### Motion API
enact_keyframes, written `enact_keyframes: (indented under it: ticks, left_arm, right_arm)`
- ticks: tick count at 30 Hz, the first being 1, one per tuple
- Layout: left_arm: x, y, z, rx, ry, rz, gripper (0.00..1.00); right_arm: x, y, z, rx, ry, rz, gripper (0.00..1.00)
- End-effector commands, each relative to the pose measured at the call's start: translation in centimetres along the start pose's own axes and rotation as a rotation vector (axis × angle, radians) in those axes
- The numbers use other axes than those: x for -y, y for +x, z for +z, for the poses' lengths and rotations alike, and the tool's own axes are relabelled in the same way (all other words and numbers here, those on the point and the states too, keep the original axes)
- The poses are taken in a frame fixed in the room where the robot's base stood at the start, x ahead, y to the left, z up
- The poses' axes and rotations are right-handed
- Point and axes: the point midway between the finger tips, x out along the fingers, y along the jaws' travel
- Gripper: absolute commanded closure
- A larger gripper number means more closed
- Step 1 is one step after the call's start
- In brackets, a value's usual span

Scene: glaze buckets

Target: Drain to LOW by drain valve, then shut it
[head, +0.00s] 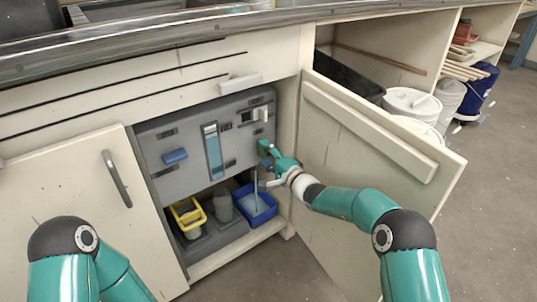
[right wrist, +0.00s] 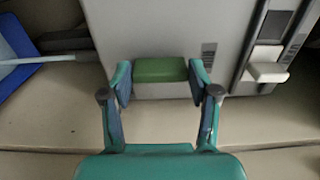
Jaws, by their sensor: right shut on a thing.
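A grey panel (head: 160,140) sits inside the open cabinet. It carries a blue handle (head: 175,156) at left, a tall sight gauge (head: 212,152) with blue in most of it, and a white handle (head: 261,114) at upper right. My right gripper (head: 268,157) is at the panel's lower right. In the right wrist view its fingers are shut on a green handle (right wrist: 160,69). A pale, thin, stream-like line (head: 255,188) runs down into a blue bin (head: 263,213) below. The gauge's marks are too small to read. My left gripper is out of frame.
A yellow bin (head: 187,215) and a grey container (head: 223,205) stand beside the blue bin. The left door (head: 75,190) is shut.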

Motion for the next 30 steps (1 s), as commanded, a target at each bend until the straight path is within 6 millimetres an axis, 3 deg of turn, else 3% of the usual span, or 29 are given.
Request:
enact_keyframes:
  ticks: [15,16,19,20,30]
  left_arm:
    - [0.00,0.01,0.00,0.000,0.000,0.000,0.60]
    - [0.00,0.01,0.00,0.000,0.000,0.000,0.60]
    - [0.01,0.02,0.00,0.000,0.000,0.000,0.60]
    - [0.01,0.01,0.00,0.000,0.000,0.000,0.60]
    - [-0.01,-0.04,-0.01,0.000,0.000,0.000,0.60]
  right_arm:
    - [-0.17,0.04,0.20,0.004,-0.024,0.003,0.74]
    - [-0.18,0.04,0.20,0.004,-0.024,0.003,0.35]
    - [-0.18,0.02,0.17,0.003,-0.023,0.003,0.18]
    - [-0.18,0.01,0.15,0.003,-0.022,0.003,0.15]
    - [-0.10,-0.10,0.02,0.001,-0.020,0.002,0.15]
